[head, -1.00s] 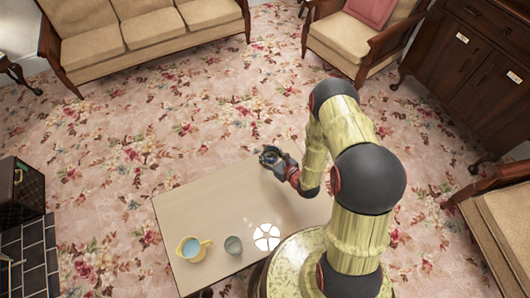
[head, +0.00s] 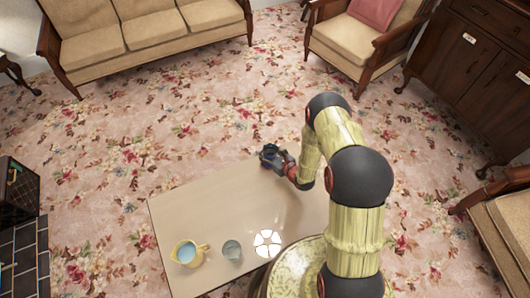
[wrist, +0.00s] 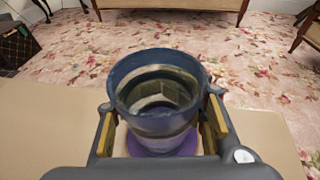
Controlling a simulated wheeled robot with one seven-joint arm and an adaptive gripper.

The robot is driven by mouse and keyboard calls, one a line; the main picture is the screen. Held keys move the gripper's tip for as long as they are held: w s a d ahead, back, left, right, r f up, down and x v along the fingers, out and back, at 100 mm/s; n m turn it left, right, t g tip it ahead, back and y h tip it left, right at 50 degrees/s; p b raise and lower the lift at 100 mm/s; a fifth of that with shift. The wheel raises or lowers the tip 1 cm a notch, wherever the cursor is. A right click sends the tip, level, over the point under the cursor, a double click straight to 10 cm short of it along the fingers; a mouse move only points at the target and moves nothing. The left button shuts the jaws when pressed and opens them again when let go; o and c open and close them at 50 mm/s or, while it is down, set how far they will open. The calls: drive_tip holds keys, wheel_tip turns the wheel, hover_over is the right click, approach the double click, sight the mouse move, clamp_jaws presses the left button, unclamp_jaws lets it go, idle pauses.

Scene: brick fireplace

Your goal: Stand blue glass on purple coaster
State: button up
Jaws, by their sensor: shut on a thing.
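A dark blue glass (wrist: 155,110) is upright between the two fingers of my gripper (wrist: 160,130), which is shut on it, in the wrist view. The purple coaster (wrist: 160,146) shows directly beneath the glass, mostly hidden by it. I cannot tell whether the glass base touches the coaster. In the head view my gripper (head: 272,158) is at the far edge of the table, with the glass a small dark shape in it. The coaster is not clear there.
The pale table (head: 205,205) has a yellow jug (head: 187,253), a grey-blue glass (head: 232,250) and a white flower-shaped piece (head: 267,243) near its front. The middle of the table is clear. A sofa (head: 150,35) and an armchair (head: 365,40) stand beyond.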

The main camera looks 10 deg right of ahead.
drive_tip(key=shift+r, duration=0.15)
drive_tip(key=shift+f, duration=0.25)
drive_tip(key=o, duration=1.5)
drive_tip(key=shift+r, duration=0.2)
